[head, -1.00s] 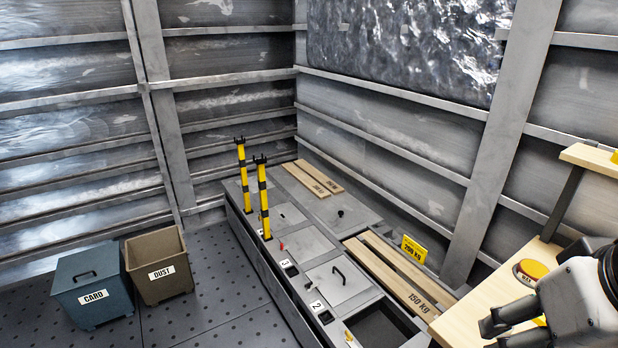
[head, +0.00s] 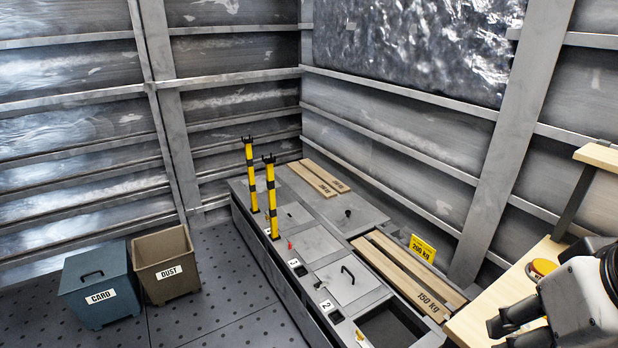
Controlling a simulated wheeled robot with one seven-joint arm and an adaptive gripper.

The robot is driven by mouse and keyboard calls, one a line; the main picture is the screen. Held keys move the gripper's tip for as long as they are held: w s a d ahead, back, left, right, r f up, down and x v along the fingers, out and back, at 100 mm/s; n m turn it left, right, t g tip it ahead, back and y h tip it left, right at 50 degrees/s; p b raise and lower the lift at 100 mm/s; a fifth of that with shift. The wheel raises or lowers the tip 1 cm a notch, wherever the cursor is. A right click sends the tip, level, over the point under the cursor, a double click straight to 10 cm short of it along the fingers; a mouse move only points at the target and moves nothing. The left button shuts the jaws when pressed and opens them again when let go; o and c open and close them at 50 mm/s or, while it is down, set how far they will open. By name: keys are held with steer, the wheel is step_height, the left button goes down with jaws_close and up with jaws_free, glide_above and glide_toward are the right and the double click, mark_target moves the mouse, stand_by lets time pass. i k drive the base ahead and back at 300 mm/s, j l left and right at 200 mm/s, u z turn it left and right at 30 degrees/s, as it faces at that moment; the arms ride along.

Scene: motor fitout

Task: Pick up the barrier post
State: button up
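Two yellow posts with black bands and black forked tops stand upright on the long grey cabinet. The farther barrier post (head: 251,180) is at the left, and the nearer barrier post (head: 271,205) is just right of it. I cannot tell which one the task names. My gripper (head: 497,335) is at the lower right, far from both posts. Its dark fingers show spread apart with a gap between them, and part of it is cut off by the picture's bottom edge. Nothing shows held in it.
The grey cabinet (head: 318,243) has numbered hatches and an open recess (head: 390,330). A wooden shelf (head: 490,308) is near my arm. CARD (head: 98,280) and DUST (head: 163,262) bins stand on the open floor.

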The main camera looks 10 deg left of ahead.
mark_target(268, 162)
steer(key=i+j, duration=0.1)
steer(key=j, duration=0.4)
steer(key=i+j, duration=0.1)
steer(key=j, duration=0.4)
steer(key=i+j, duration=0.1)
steer(key=j, duration=0.4)
steer(key=i+j+z, duration=0.1)
steer(key=j, duration=0.4)
steer(key=i+j, duration=0.55)
steer(key=j, duration=0.15)
steer(key=i+j+z, duration=0.1)
steer(key=i+j, duration=0.5)
steer(key=i, duration=0.65)
